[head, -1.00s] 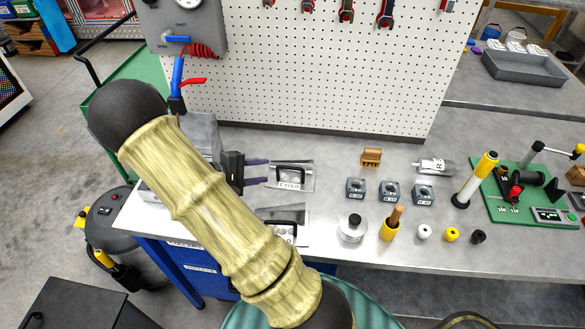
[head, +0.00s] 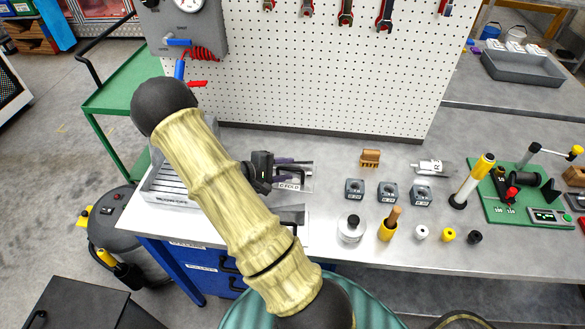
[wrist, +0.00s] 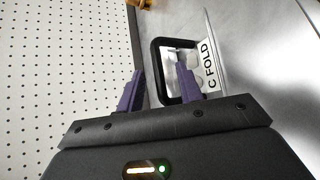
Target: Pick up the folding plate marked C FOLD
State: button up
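The folding plate marked C FOLD (head: 303,185) lies on the workbench, a thin grey plate with a black loop handle. In the wrist view the plate (wrist: 217,56) shows its white C FOLD label on the right and the handle (wrist: 157,64) in front of my fingers. My gripper (head: 286,167) is over the plate with its purple fingers apart. In the wrist view my gripper (wrist: 161,82) has one finger outside the handle and the other overlapping the loop's opening, with the near handle bar between them. I see no contact; the finger depth is unclear.
A second plate (head: 292,214) lies nearer, partly hidden by my arm. A grey slatted tray (head: 163,189) is left. The white pegboard (head: 330,90) rises behind.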

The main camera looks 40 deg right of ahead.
jog(key=shift+d+f, duration=0.15)
jog(key=shift+d, duration=0.25)
grip_shut()
